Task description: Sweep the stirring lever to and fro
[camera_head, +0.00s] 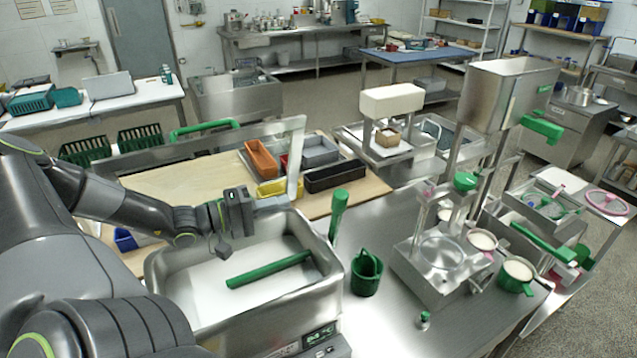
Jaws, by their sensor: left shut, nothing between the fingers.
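A long green bar (268,270) lies slanted in a steel basin (323,283) that holds white material. A green upright handle (338,213) stands at the basin's right rim. Another green lever (541,242) sits on the machine at the right. I cannot tell for certain which of these is the stirring lever. My left gripper (243,211) is over the basin's back left part, above and behind the green bar and apart from it. It is shut and empty. My right gripper is not in view.
A green cup (367,273) stands right of the basin on the steel table (385,325). A clear-topped steel stand (437,258) and white-filled green cups (516,272) are farther right. Bins, including an orange one (261,158), sit behind the basin. The table's front is mostly clear.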

